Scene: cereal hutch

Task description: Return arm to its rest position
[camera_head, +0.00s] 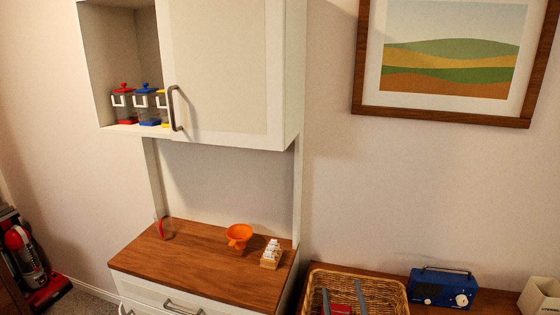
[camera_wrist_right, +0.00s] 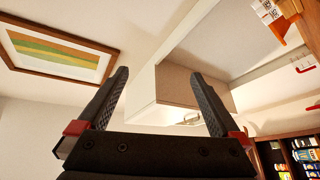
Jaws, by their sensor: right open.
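My right gripper (camera_head: 342,290) shows at the bottom of the head view, in front of the wicker basket (camera_head: 401,297). Its two dark fingers point up the picture and stand apart. In the right wrist view the gripper (camera_wrist_right: 160,75) is open, with nothing between its fingers. The rest of the right arm is out of the head view. My left gripper is in neither view.
A white hutch (camera_head: 228,80) has its door shut and several lidded jars (camera_head: 147,108) on its open shelf. An orange funnel (camera_head: 238,236), a small caddy (camera_head: 271,254) and a red-handled cup (camera_head: 165,229) stand on the wooden counter (camera_head: 200,262). A blue radio (camera_head: 442,287) stands right of the basket.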

